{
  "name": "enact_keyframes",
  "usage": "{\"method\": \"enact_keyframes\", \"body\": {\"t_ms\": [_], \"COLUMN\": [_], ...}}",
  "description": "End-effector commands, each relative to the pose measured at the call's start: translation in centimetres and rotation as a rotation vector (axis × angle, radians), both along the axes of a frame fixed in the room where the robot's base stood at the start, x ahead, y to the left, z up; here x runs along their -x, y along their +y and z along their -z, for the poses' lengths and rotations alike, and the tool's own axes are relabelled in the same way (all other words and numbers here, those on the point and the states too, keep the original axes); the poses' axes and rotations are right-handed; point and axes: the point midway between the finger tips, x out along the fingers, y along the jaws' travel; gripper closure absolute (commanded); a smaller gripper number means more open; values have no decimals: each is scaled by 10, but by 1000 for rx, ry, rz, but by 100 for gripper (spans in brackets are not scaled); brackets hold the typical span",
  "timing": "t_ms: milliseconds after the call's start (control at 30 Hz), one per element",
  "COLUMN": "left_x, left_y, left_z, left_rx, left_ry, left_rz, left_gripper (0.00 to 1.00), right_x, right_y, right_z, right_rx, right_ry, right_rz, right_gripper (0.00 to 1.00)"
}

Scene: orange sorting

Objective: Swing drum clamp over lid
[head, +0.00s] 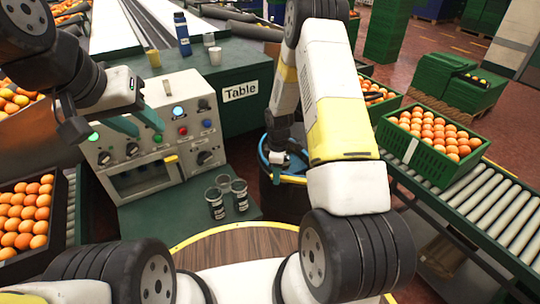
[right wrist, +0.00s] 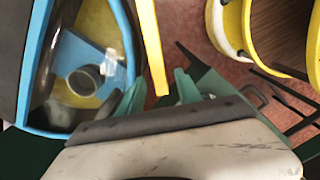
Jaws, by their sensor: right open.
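The drum (head: 292,180) is a dark barrel with a blue and yellow rim, standing right of the table and partly hidden by my right arm. In the right wrist view its blue rim (right wrist: 45,70) is at the left, with a clear pane and a grey round part inside. A narrow yellow strip (right wrist: 152,45), perhaps the clamp, runs beside the rim. My right gripper (right wrist: 158,90) is open, its green fingers on either side of the strip's lower end; I cannot tell if they touch it. My left gripper (head: 137,121) is open and empty before the control panel.
The grey control panel (head: 150,130) stands on the green table (head: 245,60). Several jars (head: 215,205) stand in front of it. A roller conveyor (head: 490,210) carries a green crate (head: 408,148) of oranges at the right. Another orange crate (head: 62,215) is at the left.

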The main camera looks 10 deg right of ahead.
Motion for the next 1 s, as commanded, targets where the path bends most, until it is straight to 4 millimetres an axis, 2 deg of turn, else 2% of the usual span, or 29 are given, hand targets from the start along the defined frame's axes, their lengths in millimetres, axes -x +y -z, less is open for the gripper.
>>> {"method": "enact_keyframes", "body": {"t_ms": [67, 267, 300, 1000], "left_x": [0, 0, 0, 0], "left_y": [0, 0, 0, 0], "left_z": [0, 0, 0, 0], "left_rx": [0, 0, 0, 0], "left_ry": [0, 0, 0, 0], "left_rz": [0, 0, 0, 0], "left_gripper": [64, 64, 64, 64], "right_x": [0, 0, 0, -2], "right_y": [0, 0, 0, -1], "right_z": [0, 0, 0, -1], "right_rx": [0, 0, 0, 1], "right_ry": [0, 0, 0, -6], "right_rz": [0, 0, 0, -1], "right_gripper": [59, 98, 100, 100]}}
